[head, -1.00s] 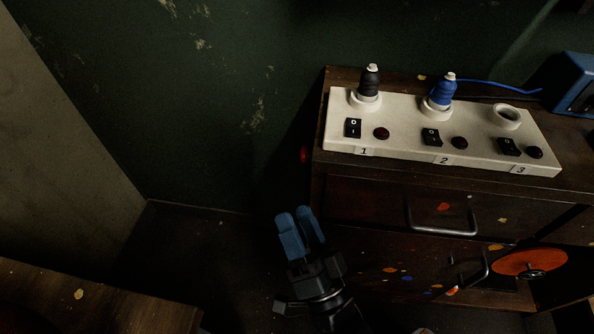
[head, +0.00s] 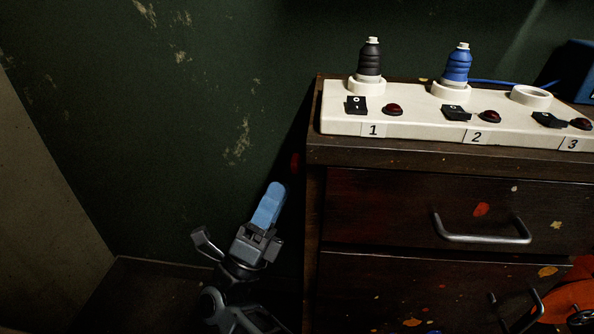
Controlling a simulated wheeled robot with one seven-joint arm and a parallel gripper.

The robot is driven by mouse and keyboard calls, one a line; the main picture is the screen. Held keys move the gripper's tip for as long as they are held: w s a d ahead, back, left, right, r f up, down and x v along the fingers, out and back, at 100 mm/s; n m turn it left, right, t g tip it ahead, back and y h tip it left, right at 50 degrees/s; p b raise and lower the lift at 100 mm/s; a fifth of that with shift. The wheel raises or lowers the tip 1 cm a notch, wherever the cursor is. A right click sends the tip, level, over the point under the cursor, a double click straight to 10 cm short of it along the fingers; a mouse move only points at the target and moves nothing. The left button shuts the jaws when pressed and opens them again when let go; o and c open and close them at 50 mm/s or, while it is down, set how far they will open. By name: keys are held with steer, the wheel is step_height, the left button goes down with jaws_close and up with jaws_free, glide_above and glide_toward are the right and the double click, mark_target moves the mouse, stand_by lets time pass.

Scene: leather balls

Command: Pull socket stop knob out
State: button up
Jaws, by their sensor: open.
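A dark red knob (head: 294,163) shows dimly at the left side of the wooden cabinet (head: 400,210), just below its top edge. It is in shadow, and I cannot tell how far it sticks out. My gripper (head: 273,193) has blue fingers that point up, just below and a little left of the knob. The fingers overlap in this view, so the gap between them is hidden; the gripper is open and I see nothing held in it.
A white socket strip (head: 350,122) with numbered sockets, switches and red buttons lies on the cabinet. A black plug (head: 370,62) and a blue plug (head: 457,66) stand in it. Drawer handles (head: 482,238) stick out in front. A dark green wall (head: 150,130) is behind.

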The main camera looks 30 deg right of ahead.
mark_target(293, 163)
steer(key=x, duration=0.6)
steer(key=shift+w+d+r, duration=0.1)
steer(key=shift+d+r, duration=0.15)
steer(key=shift+r, duration=0.1)
steer(key=shift+c, duration=0.2)
jaws_close()
